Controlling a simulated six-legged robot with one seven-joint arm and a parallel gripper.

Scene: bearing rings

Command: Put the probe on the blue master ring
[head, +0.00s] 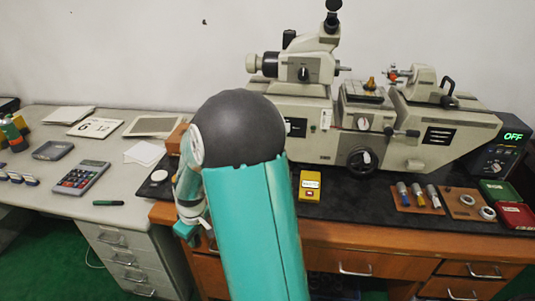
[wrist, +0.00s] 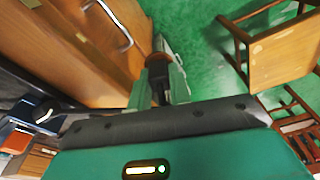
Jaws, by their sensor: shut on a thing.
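My gripper (wrist: 164,72) points down past the front of the wooden drawers in the wrist view. It is shut on a small brown and dark thing (wrist: 158,54), mostly hidden between the fingers; I cannot tell for sure that it is the probe. In the head view my gripper (head: 187,230) hangs low beside the bench's left end. Several slim cylinders, one with a blue part (head: 403,194), stand or lie on a wooden board at right. Two metal rings (head: 487,212) lie on another board beside them. I cannot make out which ring is the blue master.
A large grey measuring machine (head: 345,125) fills the back of the black bench top. A yellow box (head: 310,185) sits in front of it. Red (head: 515,215) and green (head: 500,191) boxes are at far right. Wooden chairs (wrist: 275,50) stand on the green floor.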

